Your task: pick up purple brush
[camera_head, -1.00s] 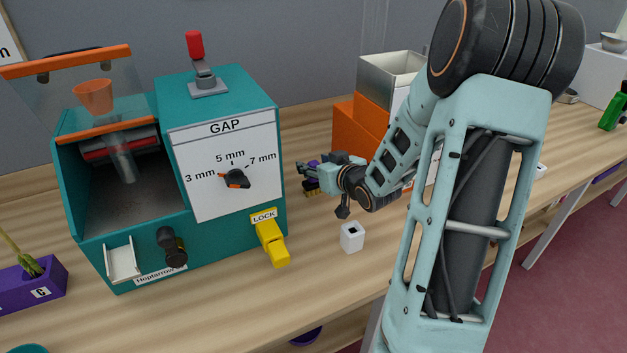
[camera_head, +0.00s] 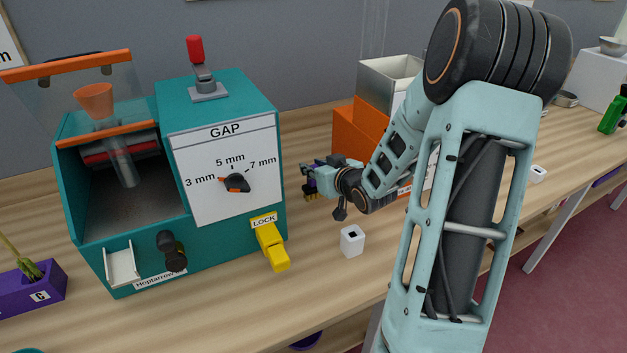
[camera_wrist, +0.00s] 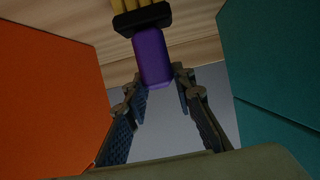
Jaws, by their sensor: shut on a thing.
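The purple brush (camera_wrist: 152,55) shows in the wrist view with its purple handle between my finger pads and its black collar and yellow bristles at the top edge. My gripper (camera_wrist: 160,92) is shut on the handle. In the head view my gripper (camera_head: 316,179) is small, between the teal machine and the orange box. The brush (camera_head: 311,193) hangs there, its yellow-brown bristles pointing down close to the wooden table. I cannot tell whether the bristles touch it.
The teal machine (camera_head: 240,105) with its yellow lock lever (camera_head: 272,246) stands left of my gripper. An orange box (camera_head: 358,135) stands to the right, behind my arm. A small white block (camera_head: 352,241) is on the table in front. A purple holder (camera_head: 30,290) is far left.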

